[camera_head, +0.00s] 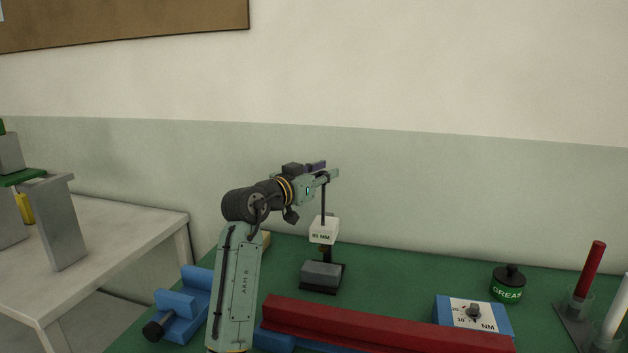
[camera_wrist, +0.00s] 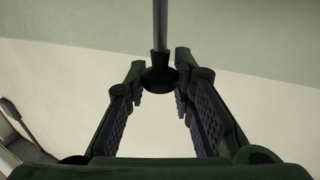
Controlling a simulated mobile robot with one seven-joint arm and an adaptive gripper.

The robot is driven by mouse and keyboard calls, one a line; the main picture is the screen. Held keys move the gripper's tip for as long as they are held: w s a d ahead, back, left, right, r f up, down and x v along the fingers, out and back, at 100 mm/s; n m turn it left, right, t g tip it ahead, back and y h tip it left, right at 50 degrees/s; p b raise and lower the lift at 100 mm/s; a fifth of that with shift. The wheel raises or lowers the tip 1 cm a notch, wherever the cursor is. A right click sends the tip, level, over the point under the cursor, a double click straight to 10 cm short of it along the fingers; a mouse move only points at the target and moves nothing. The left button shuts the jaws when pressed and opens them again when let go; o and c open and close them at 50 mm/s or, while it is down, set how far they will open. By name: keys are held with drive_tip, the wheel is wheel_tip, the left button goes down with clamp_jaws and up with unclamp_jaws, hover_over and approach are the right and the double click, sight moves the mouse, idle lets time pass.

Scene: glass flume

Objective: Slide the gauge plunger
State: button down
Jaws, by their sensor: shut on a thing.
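The gauge stands on the green bench top. My gripper (camera_head: 328,174) is at the top of this rod. In the wrist view, the plunger's dark round knob (camera_wrist: 160,79) sits between the fingertips of my gripper (camera_wrist: 160,72), with the grey rod (camera_wrist: 160,25) running away from it. My gripper is shut on the knob. In the head view my fingers hide the knob.
A red bar (camera_head: 380,325) lies in front of the gauge. A blue vise (camera_head: 182,305) is at left. A blue dial box (camera_head: 473,314), a grease tin (camera_head: 508,283) and a red rod (camera_head: 590,270) stand at right. The wall is close behind the bench.

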drive_tip(key=shift+r, duration=0.2)
drive_tip(key=c, duration=1.4)
unclamp_jaws()
drive_tip(key=v, duration=1.2)
